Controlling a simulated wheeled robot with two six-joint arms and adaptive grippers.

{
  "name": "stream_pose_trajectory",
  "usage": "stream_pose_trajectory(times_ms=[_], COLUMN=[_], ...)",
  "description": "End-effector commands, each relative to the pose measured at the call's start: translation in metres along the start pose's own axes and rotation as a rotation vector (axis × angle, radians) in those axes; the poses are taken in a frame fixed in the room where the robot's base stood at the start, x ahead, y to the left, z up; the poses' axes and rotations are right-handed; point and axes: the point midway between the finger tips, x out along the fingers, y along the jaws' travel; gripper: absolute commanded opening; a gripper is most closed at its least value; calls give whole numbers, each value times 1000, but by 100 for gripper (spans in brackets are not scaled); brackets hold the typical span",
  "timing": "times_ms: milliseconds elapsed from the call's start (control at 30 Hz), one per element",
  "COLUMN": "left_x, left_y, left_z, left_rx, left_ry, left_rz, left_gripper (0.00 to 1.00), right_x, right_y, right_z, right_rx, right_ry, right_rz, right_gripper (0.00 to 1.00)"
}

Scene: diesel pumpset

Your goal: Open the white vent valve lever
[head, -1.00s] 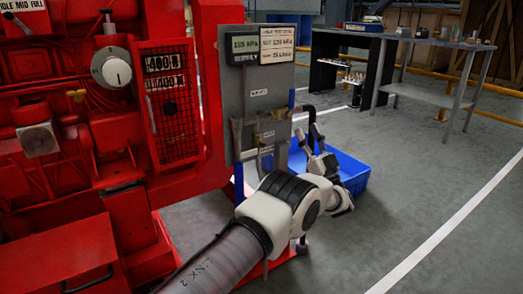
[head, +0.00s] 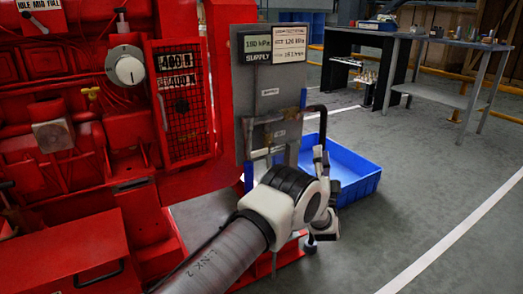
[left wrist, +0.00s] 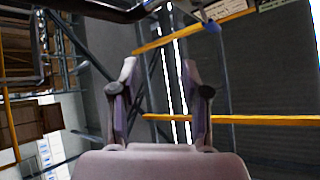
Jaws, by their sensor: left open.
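My left gripper (head: 321,158) is open and empty, just right of the grey panel (head: 250,95) and in front of the blue bin. In the left wrist view its two fingers (left wrist: 160,75) stand apart with nothing between them. The panel carries grey pipework (head: 264,119) and a blue upright piece (head: 303,97) at its right edge. A dark curved pipe (head: 317,109) leaves that edge above my gripper. I cannot clearly pick out a white lever; my wrist and arm cover the panel's lower part. My right gripper is not in view.
The red pumpset (head: 100,190) fills the left side. A supply display (head: 257,45) tops the panel. A blue bin (head: 350,175) stands on the floor behind my gripper. A grey workbench (head: 440,90) stands at the back right. Floor on the right is clear.

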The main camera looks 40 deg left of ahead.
Motion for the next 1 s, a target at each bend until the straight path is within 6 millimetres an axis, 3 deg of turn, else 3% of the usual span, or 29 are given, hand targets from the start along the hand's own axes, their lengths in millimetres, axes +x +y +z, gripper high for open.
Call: stream_pose_trajectory(times_ms=[33, 133, 233, 367, 500, 667, 1000], left_x=[0, -18, -42, -65, -50, -39, 3], left_y=[-6, -16, -47, -108, -147, -150, -109], left_z=[17, 56, 92, 119, 134, 136, 146], left_rx=[121, 335, 474, 491, 468, 462, 462], left_ry=[24, 82, 122, 107, 29, 17, 17], left_rz=[98, 306, 516, 730, 756, 738, 733], left_gripper=[46, 46, 46, 46, 46, 46, 46], right_x=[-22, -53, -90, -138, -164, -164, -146], right_y=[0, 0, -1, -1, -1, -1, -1], right_z=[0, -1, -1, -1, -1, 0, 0], right_rx=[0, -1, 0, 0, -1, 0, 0], right_ry=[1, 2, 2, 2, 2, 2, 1], right_rz=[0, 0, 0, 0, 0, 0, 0], right_gripper=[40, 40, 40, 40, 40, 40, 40])
